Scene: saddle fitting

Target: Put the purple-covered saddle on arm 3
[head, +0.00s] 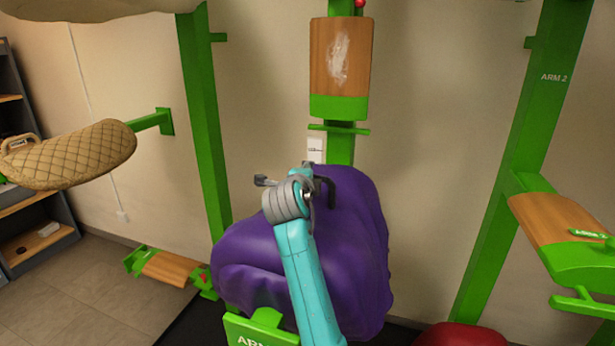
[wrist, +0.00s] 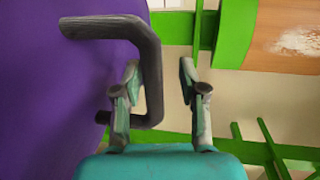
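The purple-covered saddle (head: 350,245) is in the middle of the head view, above a green arm end (head: 262,330) whose label reads "ARM", its number cut off. I cannot tell whether the saddle rests on that arm. The purple cover also fills the left of the wrist view (wrist: 50,90). A dark handle (wrist: 152,75) stands out from the saddle. My gripper (wrist: 160,72) is open, with the handle's bar between its two fingers, nearer the left one; no firm grip shows. In the head view my gripper (head: 287,180) is over the saddle's top. No label for arm 3 is readable.
A wood-topped arm (head: 340,65) with a pale mark is on the post behind. Arm 2 (head: 560,220) is bare at right. A tan quilted saddle (head: 70,155) hangs at left. A low wooden-topped arm (head: 168,268) and a red object (head: 460,335) are near the floor.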

